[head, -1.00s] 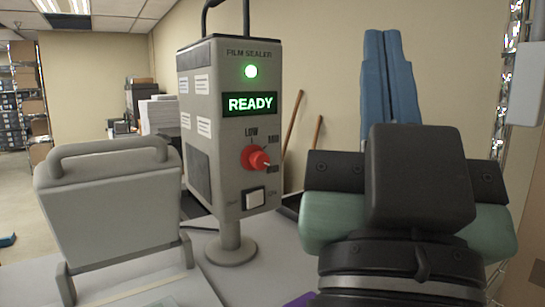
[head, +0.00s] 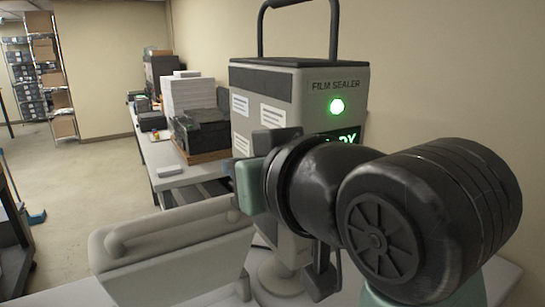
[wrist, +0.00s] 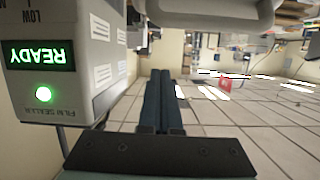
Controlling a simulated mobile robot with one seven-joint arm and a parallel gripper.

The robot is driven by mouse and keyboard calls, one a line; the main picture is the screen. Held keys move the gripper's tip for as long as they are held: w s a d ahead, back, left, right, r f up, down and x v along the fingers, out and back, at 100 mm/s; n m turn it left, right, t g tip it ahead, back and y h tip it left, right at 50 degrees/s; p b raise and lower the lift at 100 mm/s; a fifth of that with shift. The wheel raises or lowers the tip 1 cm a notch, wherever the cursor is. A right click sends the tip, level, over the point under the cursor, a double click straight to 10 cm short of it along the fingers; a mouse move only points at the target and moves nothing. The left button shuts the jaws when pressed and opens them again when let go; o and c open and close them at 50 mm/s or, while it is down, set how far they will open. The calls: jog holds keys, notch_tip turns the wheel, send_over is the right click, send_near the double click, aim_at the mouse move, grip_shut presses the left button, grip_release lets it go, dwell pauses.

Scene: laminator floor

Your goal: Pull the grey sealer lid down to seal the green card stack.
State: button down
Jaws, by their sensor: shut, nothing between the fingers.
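The grey sealer lid (head: 175,268) stands raised at the lower left of the head view, with a thick grey handle bar (head: 165,228) along its top. The lid also shows at the top of the wrist view (wrist: 205,14), which is upside down. My gripper (wrist: 160,76) has its two blue fingers together and empty. In the wrist view its tips are close to the lid's handle edge; I cannot tell whether they touch. In the head view my arm covers part of the sealer and most of the gripper. The green card stack is not visible.
The film sealer body (head: 275,100) stands right behind the lid, with a green lamp and a READY display partly hidden by my arm. A back table (head: 172,158) holds a paper stack (head: 190,97) and a printer.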

aim_at(229, 206)
jog(key=p+x, duration=0.2)
jog(key=x, duration=0.4)
jog(key=shift+a+r, duration=0.15)
jog(key=f, duration=0.1)
jog(key=f+p, duration=0.1)
jog(key=shift+s+d+f, duration=0.2)
jog(key=shift+s+f, duration=0.05)
jog(key=shift+s+d+f, duration=0.2)
jog(key=shift+s+f, duration=0.2)
jog(key=shift+f, duration=0.2)
jog(key=shift+d+f, duration=0.1)
